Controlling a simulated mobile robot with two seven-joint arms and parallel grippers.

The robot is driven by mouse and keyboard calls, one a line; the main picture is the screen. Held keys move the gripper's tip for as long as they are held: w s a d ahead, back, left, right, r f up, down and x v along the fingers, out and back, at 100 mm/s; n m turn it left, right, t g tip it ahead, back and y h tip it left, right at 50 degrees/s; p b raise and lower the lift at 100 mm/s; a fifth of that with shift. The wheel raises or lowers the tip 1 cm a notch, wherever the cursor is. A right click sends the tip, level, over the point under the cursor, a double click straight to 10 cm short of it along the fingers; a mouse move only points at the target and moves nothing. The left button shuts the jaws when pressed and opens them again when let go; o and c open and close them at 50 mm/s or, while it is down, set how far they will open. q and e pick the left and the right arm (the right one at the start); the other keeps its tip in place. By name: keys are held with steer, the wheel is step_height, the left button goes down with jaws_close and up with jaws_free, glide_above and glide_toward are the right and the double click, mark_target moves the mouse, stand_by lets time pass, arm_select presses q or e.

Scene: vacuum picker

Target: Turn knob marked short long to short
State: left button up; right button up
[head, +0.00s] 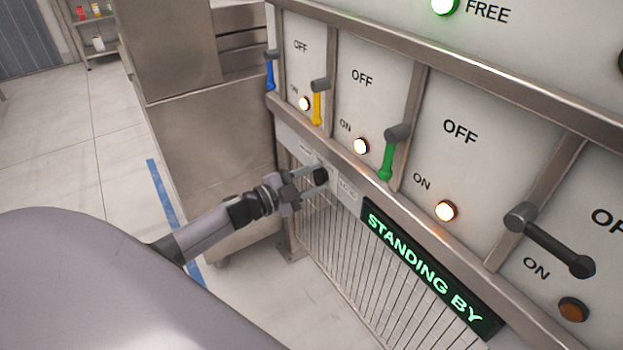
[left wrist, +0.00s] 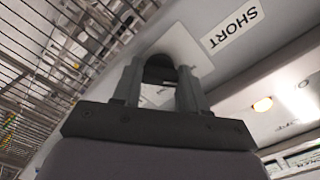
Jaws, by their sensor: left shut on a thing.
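A dark knob (head: 321,176) sits on the panel's lower strip, left of the green text display. My left gripper (head: 312,181) is shut on this knob, with one finger on each side. In the left wrist view the dark knob (left wrist: 160,66) shows between the two fingers, in front of a pale square plate. A label reading SHORT (left wrist: 232,30) is to the upper right of the knob there. Small labels beside the knob in the head view are too small to read. The knob's pointing direction is hidden by the fingers. My right gripper is not in view.
Above the knob are blue (head: 270,72), yellow (head: 317,105), green (head: 387,158) and black (head: 552,243) levers with lamps. A STANDING BY display (head: 425,270) is to the right. A wire grille (head: 345,262) lies below. A metal cabinet (head: 205,145) stands left.

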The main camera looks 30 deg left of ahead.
arm_select(q)
steer(key=o, duration=1.1)
steer(key=shift+c, duration=0.2)
steer(key=v, duration=0.7)
steer(key=shift+s+f, duration=0.1)
steer(key=shift+s, duration=0.05)
steer(key=s+d+f+n+g+y+p, duration=0.1)
steer(key=s+d+f+n+g+y, duration=0.1)
steer(key=s+d+n, duration=0.4)
steer(key=s+d+f+n+g+y+p, duration=0.2)
steer(key=s+d+f+n+g, duration=0.2)
steer(key=s+d+f+n, duration=0.3)
steer(key=s+d, duration=0.4)
steer(key=s, duration=0.3)
steer(key=shift+f+y, duration=0.3)
steer(key=shift+y, duration=0.1)
